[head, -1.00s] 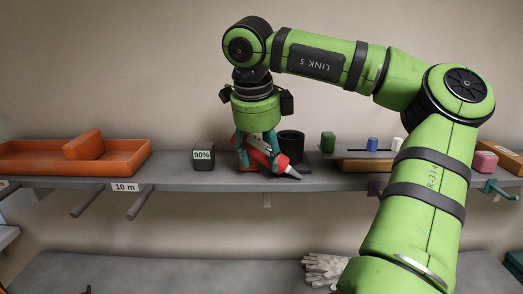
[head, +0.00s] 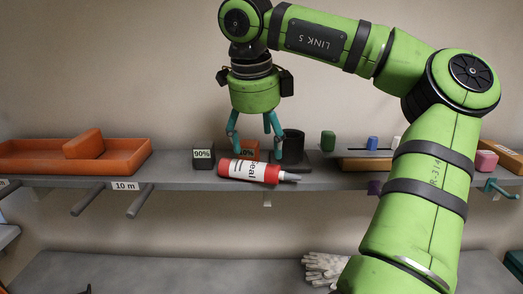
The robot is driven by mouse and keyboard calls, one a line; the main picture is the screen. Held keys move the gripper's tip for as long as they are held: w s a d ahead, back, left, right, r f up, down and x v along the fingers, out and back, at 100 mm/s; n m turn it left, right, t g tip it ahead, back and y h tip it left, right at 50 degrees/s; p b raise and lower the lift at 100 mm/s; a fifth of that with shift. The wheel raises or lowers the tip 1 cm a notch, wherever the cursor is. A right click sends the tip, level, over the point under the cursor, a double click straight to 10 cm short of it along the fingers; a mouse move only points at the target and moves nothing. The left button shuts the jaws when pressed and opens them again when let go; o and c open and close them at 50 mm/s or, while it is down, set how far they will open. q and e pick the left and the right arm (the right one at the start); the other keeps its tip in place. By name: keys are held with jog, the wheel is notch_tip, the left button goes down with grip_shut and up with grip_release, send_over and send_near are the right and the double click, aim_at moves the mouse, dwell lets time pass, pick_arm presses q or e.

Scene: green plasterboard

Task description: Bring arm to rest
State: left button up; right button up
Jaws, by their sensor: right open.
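My right gripper (head: 254,142) is open, its teal fingers spread and pointing down above the grey shelf (head: 340,181). Below and in front of it a red and white sealant bottle (head: 249,171) lies on its side on the shelf, its grey nozzle pointing right. The fingers do not grip it. My right arm reaches in from the lower right and bends over at the top. My left gripper does not show.
A dark 90% block (head: 203,159), an orange block (head: 246,150) and a black cylinder holder (head: 293,147) stand around the gripper. An orange tray (head: 125,160) with an orange block (head: 84,145) is at left. Gloves (head: 326,268) lie on the lower surface.

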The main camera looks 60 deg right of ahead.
jog(key=v, duration=0.8)
jog(key=shift+r, duration=0.35)
jog(key=shift+a, duration=0.15)
